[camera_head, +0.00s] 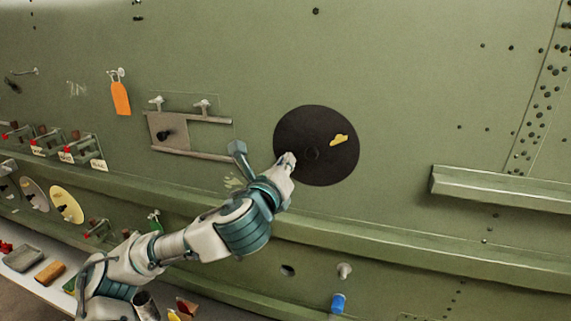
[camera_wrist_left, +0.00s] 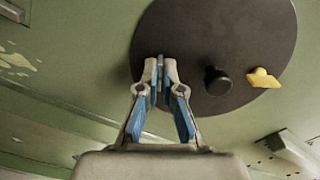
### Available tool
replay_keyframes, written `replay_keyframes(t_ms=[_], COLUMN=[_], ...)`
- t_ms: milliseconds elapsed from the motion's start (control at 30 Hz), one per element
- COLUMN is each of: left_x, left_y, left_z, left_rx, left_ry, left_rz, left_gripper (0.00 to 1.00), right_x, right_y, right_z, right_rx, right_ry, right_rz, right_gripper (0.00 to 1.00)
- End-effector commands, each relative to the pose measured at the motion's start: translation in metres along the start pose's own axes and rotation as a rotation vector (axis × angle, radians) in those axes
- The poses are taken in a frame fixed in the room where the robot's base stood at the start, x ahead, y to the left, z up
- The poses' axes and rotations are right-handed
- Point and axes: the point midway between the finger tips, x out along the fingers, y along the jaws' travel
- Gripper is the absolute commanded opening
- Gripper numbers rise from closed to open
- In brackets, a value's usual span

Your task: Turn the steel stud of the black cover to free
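The black cover (camera_head: 322,120) is a round dark disc on the green fuselage skin. It also fills the upper part of the left wrist view (camera_wrist_left: 215,30). A yellow stud (camera_head: 339,140) sits on its right side, and a black round knob (camera_wrist_left: 217,81) stands near its lower middle. My left gripper (camera_head: 288,161) is at the lower left edge of the cover. In the left wrist view its fingertips (camera_wrist_left: 160,72) are close together on a thin grey piece, which looks like the steel stud (camera_wrist_left: 160,62). The fingers hide most of it. My right gripper is not in view.
A bracket frame with a plate (camera_head: 172,133) is left of the cover. An orange tag (camera_head: 120,98) hangs farther left. A green ledge (camera_head: 400,257) runs below, and a short rail (camera_head: 500,190) juts out at the right. A tray shelf with loose parts is at lower left.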

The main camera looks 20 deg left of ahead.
Motion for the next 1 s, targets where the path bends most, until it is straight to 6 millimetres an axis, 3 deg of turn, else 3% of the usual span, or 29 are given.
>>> replay_keyframes(t_ms=[267,1000], left_x=[0.0,0.001], left_y=[0.002,0.005], left_z=[-0.002,-0.005], left_rx=[-0.145,-0.837], left_ry=[0.001,0.003], left_rz=[0.001,0.003], left_gripper=[0.0,0.0], right_x=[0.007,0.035], right_y=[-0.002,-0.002], right_z=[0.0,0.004], right_rx=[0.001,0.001], right_ry=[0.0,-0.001], right_rz=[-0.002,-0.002], right_gripper=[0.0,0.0])
